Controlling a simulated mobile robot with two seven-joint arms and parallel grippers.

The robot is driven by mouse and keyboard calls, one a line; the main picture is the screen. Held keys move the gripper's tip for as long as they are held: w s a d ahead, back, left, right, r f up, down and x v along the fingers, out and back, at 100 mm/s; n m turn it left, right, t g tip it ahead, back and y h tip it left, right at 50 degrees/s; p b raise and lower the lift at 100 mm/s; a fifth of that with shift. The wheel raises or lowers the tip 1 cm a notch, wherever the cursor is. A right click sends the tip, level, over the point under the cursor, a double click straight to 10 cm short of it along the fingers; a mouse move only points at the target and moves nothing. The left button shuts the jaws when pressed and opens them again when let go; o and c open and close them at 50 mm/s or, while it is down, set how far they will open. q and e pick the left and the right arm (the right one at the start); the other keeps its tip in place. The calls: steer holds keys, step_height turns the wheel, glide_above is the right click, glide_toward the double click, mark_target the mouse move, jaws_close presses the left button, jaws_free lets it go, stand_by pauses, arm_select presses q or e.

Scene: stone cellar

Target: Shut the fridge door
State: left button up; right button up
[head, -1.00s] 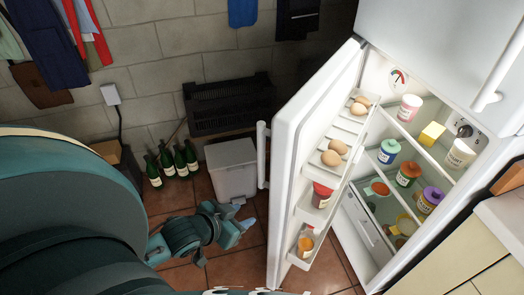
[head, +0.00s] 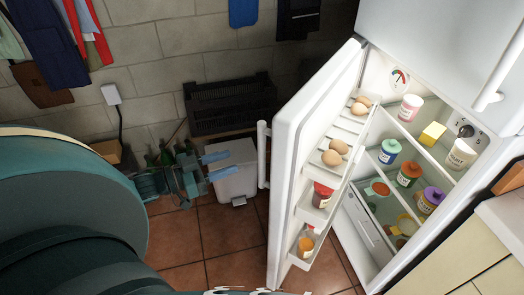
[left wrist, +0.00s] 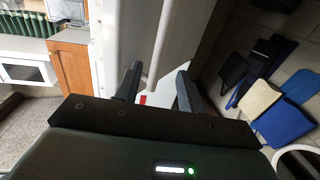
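The white fridge door (head: 300,150) stands wide open in the head view, with eggs and jars on its inner shelves. Its long white handle (head: 263,155) is on the outer face, on the left. The fridge interior (head: 385,215) with its jars is exposed at the right. My left gripper (head: 215,166) is left of the handle, apart from it, with its two blue fingers spread and empty, pointing right. In the left wrist view the dark fingers (left wrist: 157,88) are apart, with a pale bar, probably the handle, beyond them. My right gripper is not in view.
A white bin (head: 238,185) stands behind my left gripper. A black crate (head: 228,105) is against the stone wall, and green bottles (head: 165,155) stand left of the bin. A counter (head: 500,225) is at the right.

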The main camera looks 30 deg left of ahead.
mark_target(262, 151)
arm_select(q)
steer(key=x, duration=1)
steer(key=shift+w+d, duration=0.25)
steer(key=shift+w, duration=0.05)
jaws_close()
